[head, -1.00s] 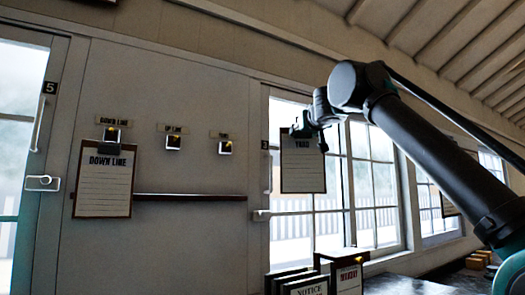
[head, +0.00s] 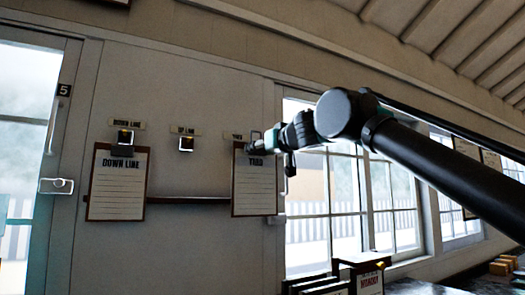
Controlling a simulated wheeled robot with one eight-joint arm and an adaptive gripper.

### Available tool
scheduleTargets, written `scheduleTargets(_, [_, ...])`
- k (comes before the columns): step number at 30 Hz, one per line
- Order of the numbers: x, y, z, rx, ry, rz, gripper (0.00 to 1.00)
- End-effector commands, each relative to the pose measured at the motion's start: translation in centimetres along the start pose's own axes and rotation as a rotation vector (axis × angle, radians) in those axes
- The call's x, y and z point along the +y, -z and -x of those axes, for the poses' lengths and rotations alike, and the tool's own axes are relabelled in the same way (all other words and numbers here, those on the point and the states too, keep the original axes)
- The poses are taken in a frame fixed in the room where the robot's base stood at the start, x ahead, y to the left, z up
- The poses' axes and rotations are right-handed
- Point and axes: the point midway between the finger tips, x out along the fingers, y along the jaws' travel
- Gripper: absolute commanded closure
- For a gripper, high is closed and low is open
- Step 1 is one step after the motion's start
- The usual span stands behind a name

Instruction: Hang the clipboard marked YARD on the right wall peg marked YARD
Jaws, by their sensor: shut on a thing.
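The clipboard marked YARD (head: 254,190) hangs upright from my gripper (head: 258,147), which is shut on its top edge. It is in front of the wall at the right end of the peg row. The small label above the right peg, marked YARD (head: 234,136), shows just left of the clipboard's top. The right peg itself is hidden behind the clipboard or gripper. I cannot tell how far the clipboard is from the wall or whether it touches the peg.
A DOWN LINE clipboard (head: 118,185) hangs on the left peg (head: 123,142). The middle peg (head: 186,144), labelled UP LINE, is empty. A dark horizontal bar (head: 190,200) runs along the wall below. A rack of boards (head: 335,280) stands at the lower right, below the window.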

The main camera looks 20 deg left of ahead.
Motion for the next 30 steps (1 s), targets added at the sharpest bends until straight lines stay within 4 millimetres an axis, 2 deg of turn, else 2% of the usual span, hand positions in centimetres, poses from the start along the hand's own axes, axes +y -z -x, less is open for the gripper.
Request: scheduleTargets(30, [0.1, -0.3, -4.6, 0.000, -0.001, -0.001, 0.72])
